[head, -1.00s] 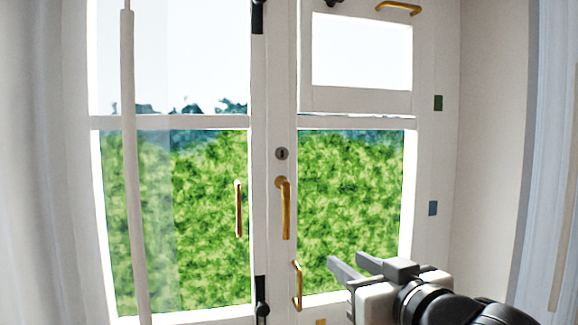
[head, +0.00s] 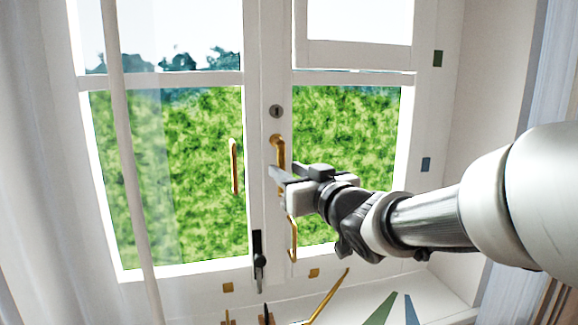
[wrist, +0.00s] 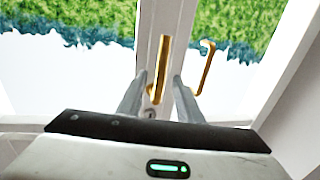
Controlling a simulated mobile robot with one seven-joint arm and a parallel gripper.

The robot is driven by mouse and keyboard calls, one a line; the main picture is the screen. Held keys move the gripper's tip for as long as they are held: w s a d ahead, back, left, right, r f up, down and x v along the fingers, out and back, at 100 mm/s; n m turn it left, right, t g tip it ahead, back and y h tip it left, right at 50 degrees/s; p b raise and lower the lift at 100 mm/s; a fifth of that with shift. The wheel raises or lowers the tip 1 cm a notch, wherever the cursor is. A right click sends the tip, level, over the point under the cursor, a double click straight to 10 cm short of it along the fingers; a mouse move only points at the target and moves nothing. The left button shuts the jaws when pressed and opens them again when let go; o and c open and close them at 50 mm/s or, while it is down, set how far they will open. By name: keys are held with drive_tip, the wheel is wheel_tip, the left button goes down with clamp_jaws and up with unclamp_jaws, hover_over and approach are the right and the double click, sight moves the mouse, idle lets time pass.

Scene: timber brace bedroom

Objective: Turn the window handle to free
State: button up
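The brass window handle (head: 278,148) is mounted on the white centre post below a round keyhole plate (head: 276,111). Its grip points down, and its lower part is partly hidden behind my gripper (head: 279,172) in the head view. In the wrist view the picture is upside down, and the handle (wrist: 162,66) stands between the two fingertips of my gripper (wrist: 159,78). The fingers are apart, one on each side of the handle. I see a gap beside it and cannot tell whether either finger touches.
Another brass handle (head: 234,166) is on the left sash, and a brass pull (head: 292,238) is below my gripper. A black latch (head: 259,258) is low on the post. A sill with several small items lies below. A white curtain (head: 38,160) hangs left.

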sight(283, 168)
drive_tip(key=shift+x, duration=1.9)
clamp_jaws()
